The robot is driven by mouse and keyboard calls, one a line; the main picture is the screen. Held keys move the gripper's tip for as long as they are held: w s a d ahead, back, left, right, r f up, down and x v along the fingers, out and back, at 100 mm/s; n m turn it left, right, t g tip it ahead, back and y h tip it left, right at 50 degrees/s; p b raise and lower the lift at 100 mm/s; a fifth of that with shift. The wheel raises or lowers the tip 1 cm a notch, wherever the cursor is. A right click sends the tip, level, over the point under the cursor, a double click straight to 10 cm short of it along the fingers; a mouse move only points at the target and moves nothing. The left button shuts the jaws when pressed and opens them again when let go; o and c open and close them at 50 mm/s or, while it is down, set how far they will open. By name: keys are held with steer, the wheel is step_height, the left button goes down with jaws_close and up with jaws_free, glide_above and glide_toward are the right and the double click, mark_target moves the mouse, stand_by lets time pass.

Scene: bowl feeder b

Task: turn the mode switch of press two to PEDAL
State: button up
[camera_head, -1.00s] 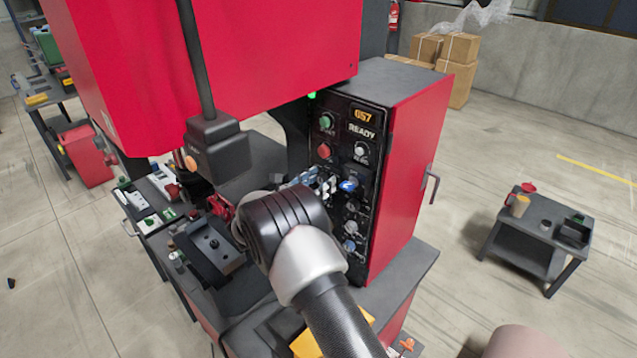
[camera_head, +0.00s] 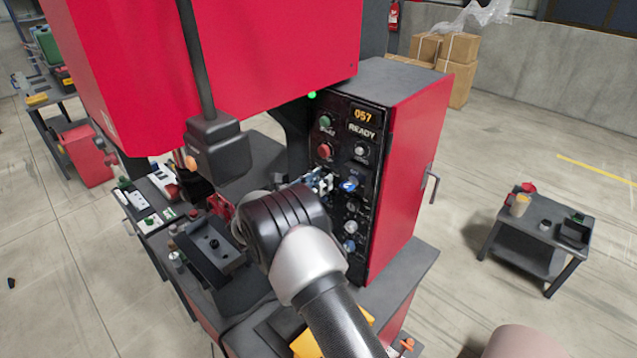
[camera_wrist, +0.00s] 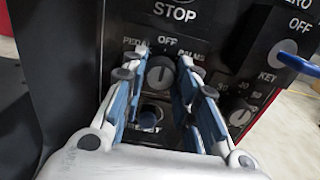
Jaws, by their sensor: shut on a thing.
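The mode switch (camera_wrist: 160,75) of the press is a round grey knob on the black panel, below the printed words PEDAL, OFF and PALMS. PEDAL is at upper left, OFF at the top and PALMS at upper right. The knob's ridge looks about upright, toward OFF. My gripper (camera_wrist: 159,70) has its blue-padded fingers on either side of the knob and is shut on it. In the head view my gripper (camera_head: 322,182) reaches the panel (camera_head: 338,218) from the left, and my arm hides part of the lower panel. The knob cannot be made out there.
Above the switch is a STOP label (camera_wrist: 175,13). A dark button (camera_wrist: 153,112) sits just below it between my fingers. A blue key (camera_wrist: 296,55) sticks out at right. The display (camera_head: 362,122) reads READY. A hanging pendant (camera_head: 218,145) is left of my gripper.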

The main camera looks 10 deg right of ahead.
steer(key=shift+n, duration=0.3)
steer(key=shift+n+p, duration=0.7)
steer(key=shift+n, duration=3.4)
steer(key=o, duration=1.1)
steer(key=shift+c, duration=0.2)
steer(key=v, duration=1.2)
